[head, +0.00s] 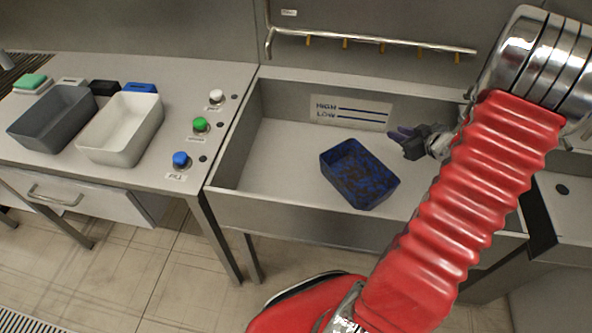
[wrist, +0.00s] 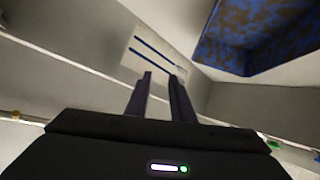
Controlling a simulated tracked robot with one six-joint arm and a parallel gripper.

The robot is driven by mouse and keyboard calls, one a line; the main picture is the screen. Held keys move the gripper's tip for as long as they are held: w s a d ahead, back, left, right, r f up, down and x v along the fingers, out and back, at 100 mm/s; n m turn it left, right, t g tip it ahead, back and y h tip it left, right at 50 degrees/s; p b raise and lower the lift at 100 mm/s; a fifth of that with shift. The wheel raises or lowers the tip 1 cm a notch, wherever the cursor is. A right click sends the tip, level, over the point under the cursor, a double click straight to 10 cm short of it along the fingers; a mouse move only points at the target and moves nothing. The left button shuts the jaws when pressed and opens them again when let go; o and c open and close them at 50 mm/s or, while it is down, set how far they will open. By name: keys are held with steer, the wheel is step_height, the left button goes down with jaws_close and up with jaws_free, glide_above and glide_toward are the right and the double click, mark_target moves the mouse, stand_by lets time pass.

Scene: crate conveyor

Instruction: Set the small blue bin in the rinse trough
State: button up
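The small blue bin (head: 360,174) sits inside the rinse trough (head: 270,208), right of its middle, and looks to rest on the trough floor. Its inside is mottled with dark brown patches. It also shows at the upper right of the wrist view (wrist: 262,35). My gripper (head: 396,134) is just up and right of the bin, apart from it. In the wrist view its two dark fingers (wrist: 160,74) stand apart with a narrow gap and nothing between them.
A spray pipe with several nozzles (head: 375,41) runs along the wall behind the trough. A HIGH/LOW level label (head: 350,112) is on its back wall. On the left counter stand a grey bin (head: 50,125), a white bin (head: 120,140) and white, green and blue buttons (head: 201,124). The trough's left floor is clear.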

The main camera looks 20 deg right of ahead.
steer(key=w+a+r+g+h, duration=0.1)
steer(key=w+a+r+h, duration=0.25)
steer(key=r, duration=0.65)
steer(key=s+a+r+m+g, duration=0.1)
steer(key=a+r+m+g, duration=0.1)
steer(key=a+r, duration=0.85)
steer(key=s+a+g+y, duration=0.1)
steer(key=s+a, duration=0.5)
steer(key=a, duration=0.3)
steer(key=s+a+g+y, duration=0.1)
steer(key=s+a+y, duration=0.1)
steer(key=s+a, duration=0.4)
steer(key=s+a+y, duration=0.1)
steer(key=s+a, duration=0.4)
steer(key=a, duration=0.7)
steer(key=shift+s+a+g+y, duration=0.2)
steer(key=shift+s+g+y, duration=0.15)
steer(key=shift+s+g, duration=0.05)
steer(key=shift+f, duration=0.1)
steer(key=shift+c, duration=0.2)
